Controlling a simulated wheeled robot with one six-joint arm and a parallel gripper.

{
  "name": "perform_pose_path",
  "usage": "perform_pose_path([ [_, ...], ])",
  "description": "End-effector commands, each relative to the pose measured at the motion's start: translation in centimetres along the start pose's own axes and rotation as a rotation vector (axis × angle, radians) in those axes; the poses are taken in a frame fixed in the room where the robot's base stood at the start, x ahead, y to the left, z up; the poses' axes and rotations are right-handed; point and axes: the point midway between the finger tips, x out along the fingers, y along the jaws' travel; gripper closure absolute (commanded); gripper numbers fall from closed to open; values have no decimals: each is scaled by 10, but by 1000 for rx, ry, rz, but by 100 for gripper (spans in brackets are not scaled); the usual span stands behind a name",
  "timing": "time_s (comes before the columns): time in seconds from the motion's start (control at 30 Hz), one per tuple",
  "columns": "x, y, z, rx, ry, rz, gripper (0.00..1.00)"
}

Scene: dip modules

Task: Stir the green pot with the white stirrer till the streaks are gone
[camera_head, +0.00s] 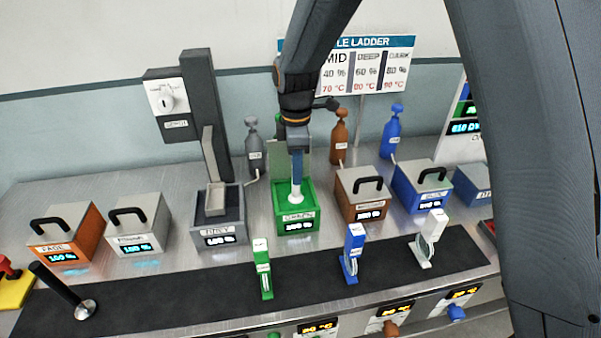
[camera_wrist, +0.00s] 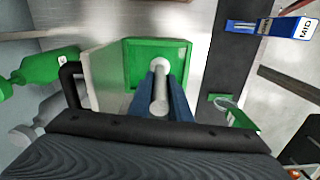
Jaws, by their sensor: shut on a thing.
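The green pot (camera_head: 297,222) stands open in the middle of the bench, with its lid (camera_wrist: 100,78) raised at its back side. My gripper (camera_head: 297,165) points down over the pot, shut on the white stirrer (camera_head: 296,194). The stirrer's wide white foot is within the pot's opening. In the wrist view, the blue fingers (camera_wrist: 160,98) grip the stirrer's pale shaft (camera_wrist: 160,85), and the green pot's rim (camera_wrist: 128,62) frames them. The paint surface shows as plain green there; I cannot make out any streaks.
A grey pot (camera_head: 219,225) stands open to the left, and a lidded brown pot (camera_head: 361,205) to the right. Green (camera_head: 262,268), blue (camera_head: 352,252) and white (camera_head: 428,238) tagged holders stand on the dark mat (camera_head: 200,300) in front. Bottles stand behind.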

Motion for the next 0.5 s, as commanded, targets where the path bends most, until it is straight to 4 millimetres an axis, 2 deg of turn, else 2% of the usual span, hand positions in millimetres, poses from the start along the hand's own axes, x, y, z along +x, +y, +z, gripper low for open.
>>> perform_pose_path([
  [0.27, -3, 7, -5, 0, 0, 0, 100],
  [0.5, -20, 6, -5, 0, 0, 1, 100],
])
